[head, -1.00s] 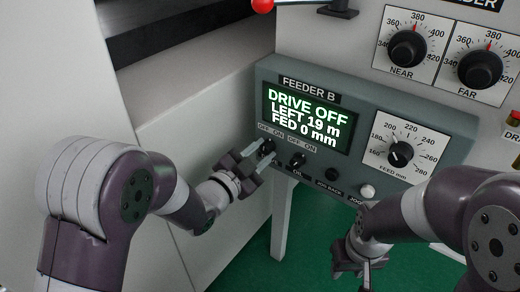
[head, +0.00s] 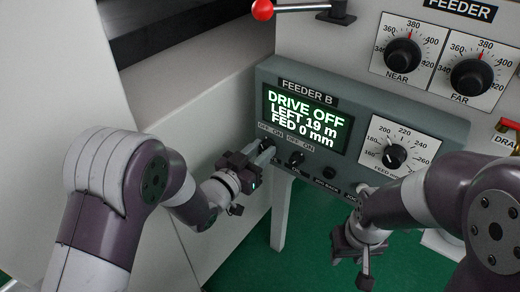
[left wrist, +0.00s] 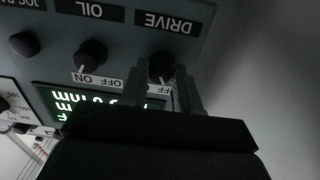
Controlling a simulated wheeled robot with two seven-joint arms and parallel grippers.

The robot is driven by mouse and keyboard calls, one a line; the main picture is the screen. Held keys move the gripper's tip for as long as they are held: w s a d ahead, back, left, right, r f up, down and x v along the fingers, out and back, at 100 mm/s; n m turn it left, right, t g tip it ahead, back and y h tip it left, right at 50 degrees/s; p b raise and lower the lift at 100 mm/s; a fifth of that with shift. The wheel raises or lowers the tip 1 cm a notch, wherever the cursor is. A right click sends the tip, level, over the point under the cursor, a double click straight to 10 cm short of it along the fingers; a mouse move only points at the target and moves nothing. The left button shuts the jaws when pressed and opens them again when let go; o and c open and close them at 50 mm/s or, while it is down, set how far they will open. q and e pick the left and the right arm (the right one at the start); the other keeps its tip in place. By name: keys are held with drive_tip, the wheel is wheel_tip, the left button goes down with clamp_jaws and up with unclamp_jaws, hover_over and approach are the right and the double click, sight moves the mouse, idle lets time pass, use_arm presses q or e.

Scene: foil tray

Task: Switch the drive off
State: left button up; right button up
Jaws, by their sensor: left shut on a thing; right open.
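The feeder B box (head: 370,100) has a lit display (head: 305,118) reading DRIVE OFF, LEFT 19 m, FED 0 mm. The black drive knob (head: 266,144) is at the left of its lower row; it also shows in the left wrist view (left wrist: 160,66) under the DRIVE label. My right gripper (head: 352,266) is open and empty, below the box at the right.
The oil knob (head: 296,159) is just right of the drive knob; its pointer is toward ON in the left wrist view (left wrist: 92,52). A feed dial (head: 396,157) sits further right. Near and far dials (head: 403,54) and a red-balled lever (head: 263,9) are above.

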idle(0.4)
use_arm(q)
drive_tip(key=o, duration=1.1)
drive_tip(key=shift+c, duration=0.2)
drive_tip(key=shift+s+a, duration=0.25)
drive_tip(key=shift+s, duration=0.1)
drive_tip(key=p+v, duration=0.3)
drive_tip(key=v, duration=0.9)
